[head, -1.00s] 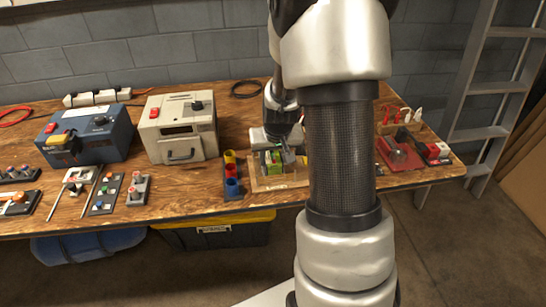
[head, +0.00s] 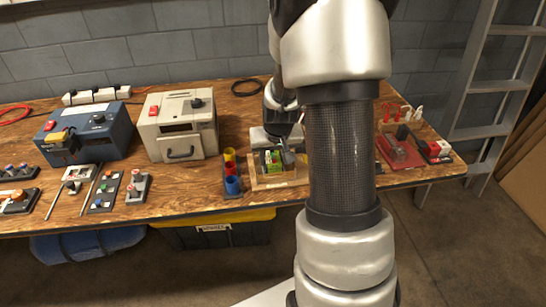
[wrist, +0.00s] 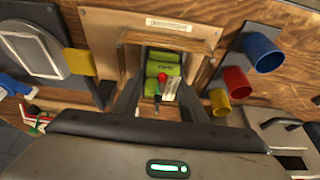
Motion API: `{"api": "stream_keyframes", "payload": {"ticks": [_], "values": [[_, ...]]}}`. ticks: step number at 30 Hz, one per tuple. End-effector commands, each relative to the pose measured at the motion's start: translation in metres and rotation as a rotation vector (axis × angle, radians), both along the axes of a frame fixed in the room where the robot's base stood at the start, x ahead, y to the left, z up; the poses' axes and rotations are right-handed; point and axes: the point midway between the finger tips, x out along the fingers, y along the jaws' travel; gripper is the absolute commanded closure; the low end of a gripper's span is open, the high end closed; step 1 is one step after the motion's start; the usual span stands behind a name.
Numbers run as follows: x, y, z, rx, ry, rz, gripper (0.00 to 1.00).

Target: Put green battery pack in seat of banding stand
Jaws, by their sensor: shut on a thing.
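The green battery pack (wrist: 164,70) is between the two fingers of my gripper (wrist: 157,92) in the wrist view, and the gripper is shut on it. A red knob and a pale part show at its near end. The pack lies within the opening of a wooden stand (wrist: 198,47) with a white label, which I take for the banding stand. I cannot tell whether the pack rests on the bottom of the seat. In the head view the green pack (head: 273,161) shows low over the wooden stand (head: 267,186), partly hidden by my gripper (head: 284,152).
Blue, red and yellow cups (head: 232,185) stand close at the stand's left. A beige case (head: 180,125) and a blue case (head: 83,137) stand farther left. A red tray (head: 398,153) is at the right, beyond my arm. The bench's front edge is close to the stand.

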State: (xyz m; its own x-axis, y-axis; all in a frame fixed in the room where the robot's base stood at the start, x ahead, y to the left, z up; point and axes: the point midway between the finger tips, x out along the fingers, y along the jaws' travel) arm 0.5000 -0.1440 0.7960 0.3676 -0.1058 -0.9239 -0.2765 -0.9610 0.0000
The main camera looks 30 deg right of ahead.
Motion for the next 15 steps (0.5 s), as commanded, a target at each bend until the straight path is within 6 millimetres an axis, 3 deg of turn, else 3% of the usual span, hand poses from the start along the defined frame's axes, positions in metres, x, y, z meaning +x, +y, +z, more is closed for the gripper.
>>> {"api": "stream_keyframes", "payload": {"ticks": [10, 11, 14, 15], "values": [[0.0008, -0.0002, -0.0016, -0.001, -0.002, 0.0, 0.96], [0.0008, -0.0002, -0.0016, -0.001, -0.002, 0.0, 0.56], [0.0005, -0.0003, -0.0019, -0.001, -0.002, 0.0, 0.39], [0.0006, -0.0002, -0.0019, -0.001, -0.002, 0.0, 0.39]]}}
